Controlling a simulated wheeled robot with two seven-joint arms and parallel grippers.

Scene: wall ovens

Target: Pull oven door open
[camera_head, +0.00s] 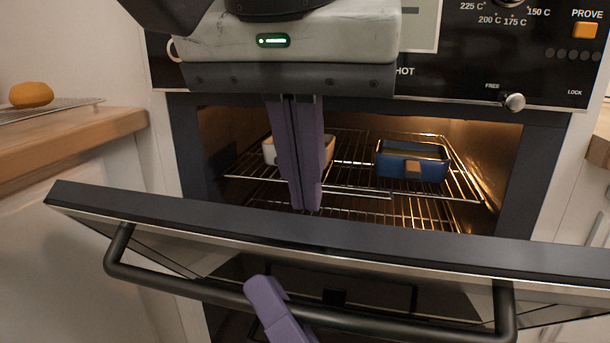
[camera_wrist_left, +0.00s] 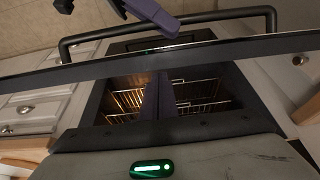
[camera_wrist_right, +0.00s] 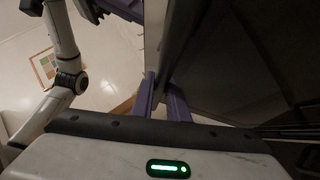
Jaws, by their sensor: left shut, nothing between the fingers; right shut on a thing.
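The oven door (camera_head: 330,235) is hinged at the bottom and stands partly open, tilted out toward me. Its dark bar handle (camera_head: 180,284) runs along the door's outer face. My right gripper (camera_head: 262,285) is shut on the handle; its purple fingers also show in the right wrist view (camera_wrist_right: 163,90), close to the door. My left gripper (camera_head: 306,207) is shut and empty, pointing down behind the door's top edge, in front of the oven cavity. In the left wrist view its fingers (camera_wrist_left: 160,78) lie together beside the door edge (camera_wrist_left: 230,50).
Inside the lit oven, a blue dish (camera_head: 412,160) and a pale dish (camera_head: 269,152) stand on a wire rack (camera_head: 350,188). A control panel with a lock knob (camera_head: 515,102) is above. A wooden counter (camera_head: 75,139) with an orange fruit (camera_head: 31,95) is at left.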

